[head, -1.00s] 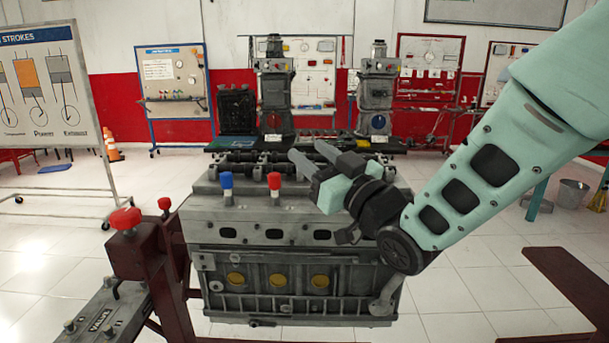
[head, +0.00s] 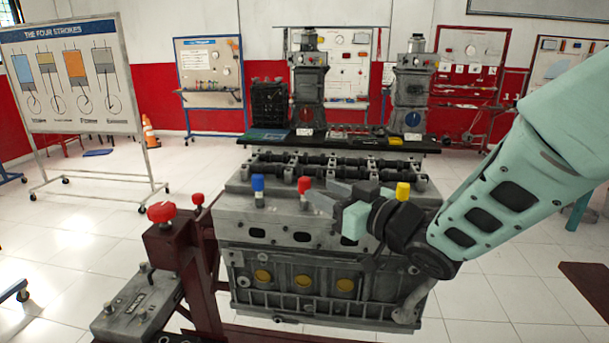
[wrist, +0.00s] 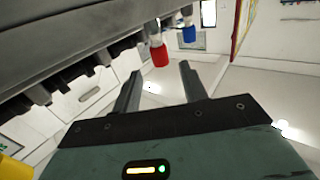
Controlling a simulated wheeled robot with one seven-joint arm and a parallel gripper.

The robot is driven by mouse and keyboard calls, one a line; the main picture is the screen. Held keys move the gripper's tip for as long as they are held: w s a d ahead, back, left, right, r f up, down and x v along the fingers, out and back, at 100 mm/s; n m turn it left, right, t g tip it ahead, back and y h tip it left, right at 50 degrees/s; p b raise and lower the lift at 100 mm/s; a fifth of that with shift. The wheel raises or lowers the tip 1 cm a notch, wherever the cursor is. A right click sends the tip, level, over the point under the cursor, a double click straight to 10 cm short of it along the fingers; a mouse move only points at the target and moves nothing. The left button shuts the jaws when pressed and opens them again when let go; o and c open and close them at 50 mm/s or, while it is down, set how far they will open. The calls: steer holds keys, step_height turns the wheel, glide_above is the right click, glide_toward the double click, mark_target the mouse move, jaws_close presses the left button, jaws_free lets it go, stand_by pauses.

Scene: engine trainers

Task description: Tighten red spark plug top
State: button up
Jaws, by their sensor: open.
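The red spark plug top (head: 304,185) stands upright on its plug on the engine block (head: 330,240). My gripper (head: 316,194) is open, just right of the red top and about level with it. In the wrist view the red top (wrist: 160,56) shows between and beyond the two spread finger tips (wrist: 160,74), apart from both. A blue spark plug top (head: 258,183) stands to its left, and it also shows in the wrist view (wrist: 189,34). A yellow top (head: 403,191) stands at the right, behind my gripper.
Camshafts (head: 330,168) run along the block's rear. A dark red stand with a red knob (head: 161,212) is at the left. Behind are a bench with engine parts (head: 340,143) and a strokes board (head: 73,80).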

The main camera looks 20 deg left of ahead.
mark_target(309, 184)
steer(key=p+x, duration=0.1)
steer(key=x, duration=0.5)
steer(key=shift+a+p, duration=0.25)
steer(key=shift+p, duration=0.05)
jaws_close()
